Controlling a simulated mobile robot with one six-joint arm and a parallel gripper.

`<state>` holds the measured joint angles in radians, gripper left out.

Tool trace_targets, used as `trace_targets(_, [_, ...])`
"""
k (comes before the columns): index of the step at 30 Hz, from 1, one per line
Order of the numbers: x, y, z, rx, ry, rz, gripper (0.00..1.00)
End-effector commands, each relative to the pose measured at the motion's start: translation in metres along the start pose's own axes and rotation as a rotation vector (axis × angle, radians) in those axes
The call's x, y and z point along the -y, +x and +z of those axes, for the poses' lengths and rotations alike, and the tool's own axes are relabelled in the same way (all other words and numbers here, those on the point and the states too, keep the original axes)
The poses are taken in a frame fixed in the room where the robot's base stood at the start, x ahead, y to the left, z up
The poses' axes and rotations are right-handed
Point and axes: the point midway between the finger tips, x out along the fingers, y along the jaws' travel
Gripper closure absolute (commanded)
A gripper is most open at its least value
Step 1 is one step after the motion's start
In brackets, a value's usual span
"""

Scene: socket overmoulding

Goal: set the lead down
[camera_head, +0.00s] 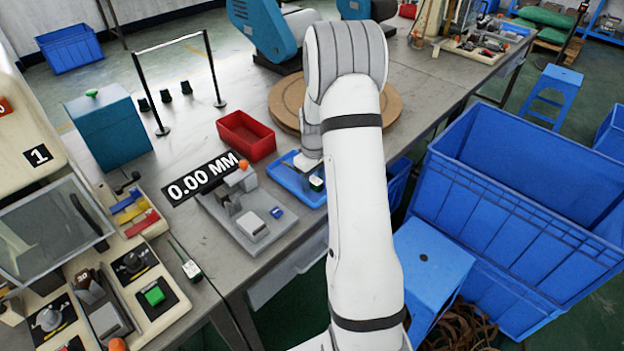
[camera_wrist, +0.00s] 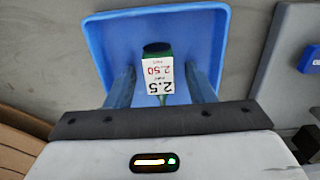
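The lead (camera_wrist: 158,75) is a dark green piece with a white label reading 2.5 and 2.50. It is in the blue tray (camera_wrist: 105,45), between the two fingers of my gripper (camera_wrist: 161,68), with blue tray showing on either side of it. The fingers stand apart and look clear of the lead. In the head view the lead (camera_head: 316,183) shows as a small white and green piece in the blue tray (camera_head: 285,181), beside my gripper (camera_head: 307,168). My arm hides part of the tray. Whether the lead's underside touches the tray floor is hard to tell.
A red bin (camera_head: 246,136) stands behind the tray, near a round wooden disc (camera_head: 284,104). A grey fixture plate (camera_head: 247,226) with a 0.00 MM display (camera_head: 203,179) is to the left. A similar labelled green piece (camera_head: 190,268) lies at the bench's front left.

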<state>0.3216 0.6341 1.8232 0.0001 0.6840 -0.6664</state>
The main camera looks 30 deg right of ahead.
Motion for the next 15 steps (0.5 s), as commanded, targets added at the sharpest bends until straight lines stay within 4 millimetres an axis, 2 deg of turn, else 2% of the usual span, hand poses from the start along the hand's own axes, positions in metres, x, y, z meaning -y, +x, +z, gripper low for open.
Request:
trace_targets(9, [0.0,-0.007,-0.001,-0.001,-0.001,0.001,0.52])
trace_targets(11, [0.0,-0.014,-0.001,-0.002,-0.001,0.001,0.52])
trace_targets(15, [0.0,-0.043,-0.001,-0.004,-0.001,0.003,0.52])
